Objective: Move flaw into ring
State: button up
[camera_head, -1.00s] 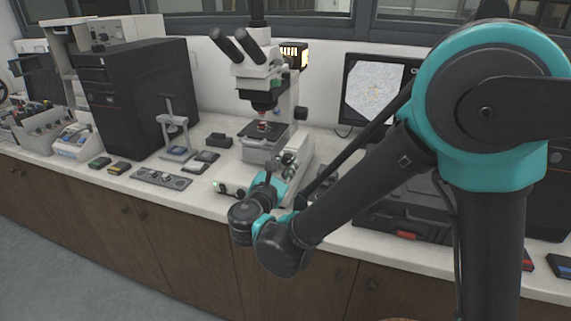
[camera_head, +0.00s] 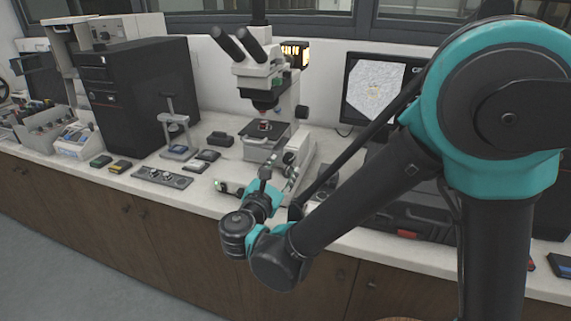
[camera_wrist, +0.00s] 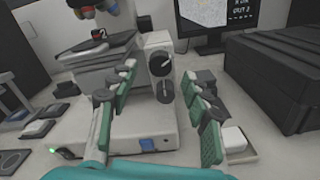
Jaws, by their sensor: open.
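The microscope (camera_head: 265,85) stands on the bench with a dark stage (camera_head: 266,133) holding a small reddish sample; the stage also shows in the wrist view (camera_wrist: 98,52). The monitor (camera_head: 372,88) at its right shows a grey speckled picture with a small yellowish ring-like mark; I cannot make out the flaw. Two dark knobs, an upper one (camera_wrist: 160,62) and a lower one (camera_wrist: 165,92), sit on the microscope's side. My gripper (camera_wrist: 159,76) is open and empty, its green-padded fingers in front of the knobs, one at each side in the wrist view. No contact shows.
A dark case (camera_wrist: 270,80) stands to the right of the gripper. A small white-topped block (camera_wrist: 233,139) lies near the right finger. A black computer tower (camera_head: 140,95) and several small bench items stand left. The bench front edge runs below my arm.

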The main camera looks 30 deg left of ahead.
jog(key=s, duration=0.8)
jog(key=shift+d, duration=0.45)
jog(key=shift+s, duration=0.1)
jog(key=shift+c, duration=0.5)
jog(key=m, duration=2.9)
send_near(286, 175)
jog(key=w, duration=0.9)
jog(key=shift+w+a+r, duration=0.1)
jog(key=shift+w+a, duration=0.1)
jog(key=shift+a, duration=0.2)
